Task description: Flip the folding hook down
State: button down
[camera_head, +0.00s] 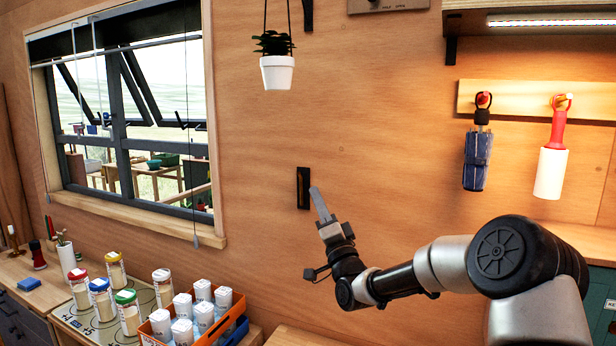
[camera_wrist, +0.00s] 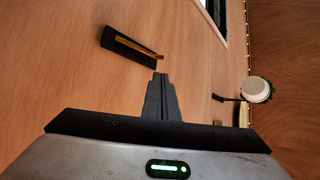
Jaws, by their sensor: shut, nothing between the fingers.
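The folding hook (camera_head: 303,188) is a narrow black plate upright on the bare wooden wall, right of the window. In the wrist view its black plate (camera_wrist: 116,43) carries a thin brass-coloured bar (camera_wrist: 140,50), whose right end sticks out past the plate. I cannot tell exactly how far the bar is swung out. My gripper (camera_head: 316,192) is shut and empty, its tips just right of the hook in the head view. In the wrist view the closed fingertips (camera_wrist: 161,77) are close below the bar's right end, apparently with a small gap.
A potted plant (camera_head: 277,72) hangs above, beside another black wall fitting (camera_head: 308,15). A brush (camera_head: 477,160) and a lint roller (camera_head: 550,172) hang at right. Jars (camera_head: 128,312) and an orange crate (camera_head: 222,330) with bottles stand below left. The wall around the hook is clear.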

jog(key=p+x, duration=0.1)
jog(key=x, duration=0.6)
jog(key=shift+w+a+r+p, duration=0.15)
jog(key=shift+w+r+p, duration=0.1)
jog(key=shift+p, duration=0.15)
jog(key=shift+f+b, duration=0.2)
jog(key=shift+b, duration=0.1)
